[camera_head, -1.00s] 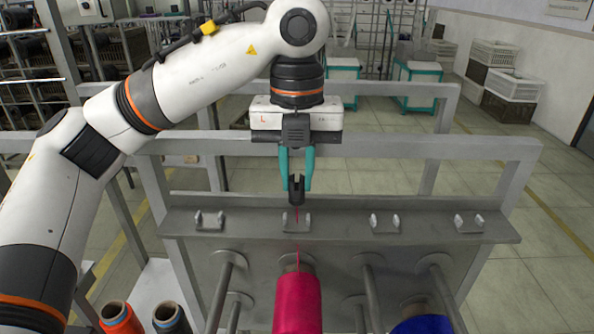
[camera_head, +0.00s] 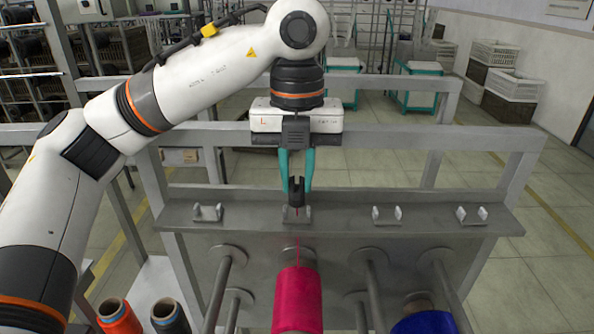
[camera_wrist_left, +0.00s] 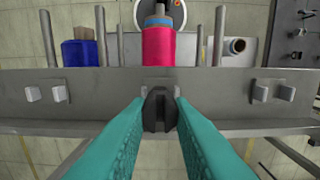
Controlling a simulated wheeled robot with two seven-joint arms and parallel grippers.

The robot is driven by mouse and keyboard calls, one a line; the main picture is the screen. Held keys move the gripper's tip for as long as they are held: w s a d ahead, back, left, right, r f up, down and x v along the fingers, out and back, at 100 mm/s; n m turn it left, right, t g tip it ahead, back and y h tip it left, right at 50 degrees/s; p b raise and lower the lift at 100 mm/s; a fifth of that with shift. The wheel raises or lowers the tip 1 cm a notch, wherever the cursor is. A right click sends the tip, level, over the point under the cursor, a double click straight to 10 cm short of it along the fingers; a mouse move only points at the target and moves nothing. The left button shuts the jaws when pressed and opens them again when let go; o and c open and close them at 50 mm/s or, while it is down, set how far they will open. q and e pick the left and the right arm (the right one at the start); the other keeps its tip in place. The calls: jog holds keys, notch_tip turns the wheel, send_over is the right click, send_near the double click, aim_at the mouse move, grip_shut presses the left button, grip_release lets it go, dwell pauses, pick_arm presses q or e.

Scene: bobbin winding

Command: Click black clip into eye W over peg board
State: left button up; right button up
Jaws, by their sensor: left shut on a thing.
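The black clip (camera_head: 297,192) is between the teal fingers of my left gripper (camera_head: 297,180), which is shut on it. In the head view the clip is right over an eye (camera_head: 297,214) on the peg board's top ledge, second from the left. Its lower end is at the eye or very near it; I cannot tell if they touch. In the left wrist view the clip (camera_wrist_left: 159,112) covers most of this eye. A thin red thread runs from the clip down to the magenta bobbin (camera_head: 297,299) below. My right gripper is not in view.
Other eyes stand along the ledge: one at left (camera_head: 208,212) and two to the right (camera_head: 387,215). Bare pegs (camera_head: 225,285) stick out of the board (camera_head: 335,262). A blue bobbin (camera_head: 423,322) sits lower right; orange (camera_head: 120,318) and dark (camera_head: 170,318) spools stand lower left.

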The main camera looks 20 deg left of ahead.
pick_arm(q)
jog(key=shift+f+b, duration=0.85)
jog(key=shift+f, duration=0.25)
jog(key=o, duration=1)
jog(key=shift+r, duration=0.1)
notch_tip(320, 180, up, 12)
jog(key=shift+f, duration=0.1)
